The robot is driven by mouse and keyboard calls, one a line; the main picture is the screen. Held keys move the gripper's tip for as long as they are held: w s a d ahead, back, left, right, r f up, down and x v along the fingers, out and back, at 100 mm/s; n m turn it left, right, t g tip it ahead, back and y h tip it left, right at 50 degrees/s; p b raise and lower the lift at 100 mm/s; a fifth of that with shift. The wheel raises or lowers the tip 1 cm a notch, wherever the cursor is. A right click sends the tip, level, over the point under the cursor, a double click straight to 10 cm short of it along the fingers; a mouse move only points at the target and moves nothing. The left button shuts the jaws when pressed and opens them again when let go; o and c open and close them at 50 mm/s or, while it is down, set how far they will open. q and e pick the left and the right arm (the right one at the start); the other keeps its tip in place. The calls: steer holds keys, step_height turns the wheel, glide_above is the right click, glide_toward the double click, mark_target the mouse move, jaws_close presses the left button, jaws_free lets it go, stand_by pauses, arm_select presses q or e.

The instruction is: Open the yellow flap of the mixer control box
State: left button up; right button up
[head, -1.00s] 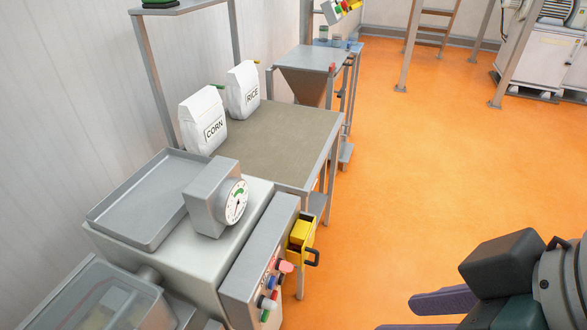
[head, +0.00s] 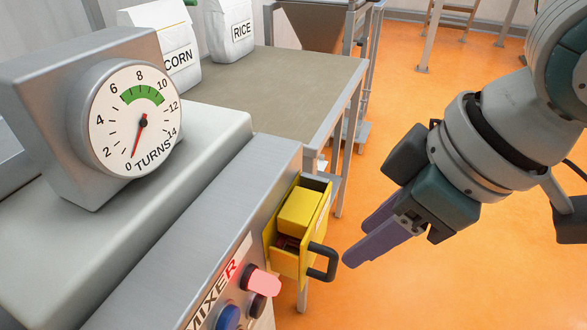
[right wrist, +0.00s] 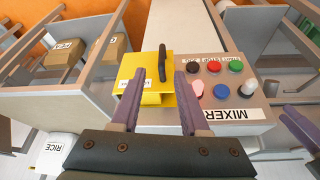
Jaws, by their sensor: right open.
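The mixer control box (head: 215,240) is grey, with coloured buttons and the label MIXER. A yellow flap with a black handle (head: 323,262) sits on its far end; the flap (right wrist: 150,95) also shows in the right wrist view. A yellow block is visible behind the flap in the head view. My right gripper (head: 362,245) is open and empty, just right of the handle. In the right wrist view its fingers (right wrist: 159,79) stand either side of the handle's lower end, without visible contact. Purple fingers at the right edge there look like my left gripper (right wrist: 300,127); their opening is unclear.
A dial marked TURNS (head: 137,118) stands on the mixer at left, its pointer near 0. CORN (head: 165,45) and RICE (head: 230,28) bags stand on the table behind. Red, blue and other buttons sit close to the flap.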

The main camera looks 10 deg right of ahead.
mark_target(331, 274)
steer(key=b+x, duration=0.3)
steer(key=x, duration=0.6)
steer(key=shift+s+a, duration=0.1)
steer(key=shift+s, duration=0.1)
jaws_close()
stand_by(1.0)
